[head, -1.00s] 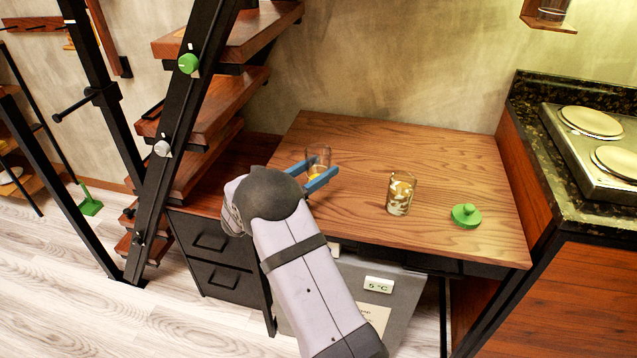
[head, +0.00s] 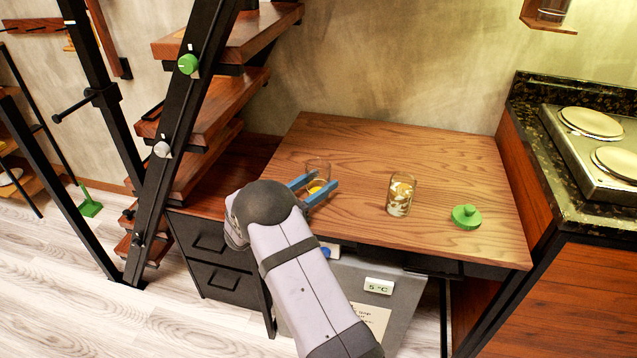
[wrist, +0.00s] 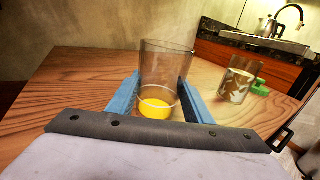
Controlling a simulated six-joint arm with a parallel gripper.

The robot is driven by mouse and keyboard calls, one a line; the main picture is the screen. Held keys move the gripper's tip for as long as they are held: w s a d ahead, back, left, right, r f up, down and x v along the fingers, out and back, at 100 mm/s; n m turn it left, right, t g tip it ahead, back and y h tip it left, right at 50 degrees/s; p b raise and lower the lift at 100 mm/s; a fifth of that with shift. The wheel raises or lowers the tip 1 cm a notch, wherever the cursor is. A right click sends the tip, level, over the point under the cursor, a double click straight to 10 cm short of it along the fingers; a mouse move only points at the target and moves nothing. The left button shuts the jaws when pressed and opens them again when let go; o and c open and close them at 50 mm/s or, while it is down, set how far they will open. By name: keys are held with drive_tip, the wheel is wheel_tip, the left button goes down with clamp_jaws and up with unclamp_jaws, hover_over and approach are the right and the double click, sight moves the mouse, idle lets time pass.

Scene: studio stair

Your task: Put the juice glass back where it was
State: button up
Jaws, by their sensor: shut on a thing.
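The juice glass (head: 318,167) is clear, with a little orange-yellow juice in the bottom. It is upright over the left part of the wooden desk (head: 375,148). My gripper (head: 322,182) is shut on it, with one blue finger on each side. In the wrist view the juice glass (wrist: 165,65) stands between the two fingers, its yellow juice low down. I cannot tell for sure whether its base touches the desk top.
A patterned glass (head: 401,195) stands to the right on the desk, with a green lid-like thing (head: 466,216) farther right. A hob (head: 600,140) is on the counter at the right. Black-railed stairs (head: 200,120) rise at the left. The back of the desk is clear.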

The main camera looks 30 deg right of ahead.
drive_tip(key=o, duration=1.3)
drive_tip(key=shift+f, duration=0.1)
drive_tip(key=shift+r, duration=0.2)
drive_tip(key=v, duration=1.2)
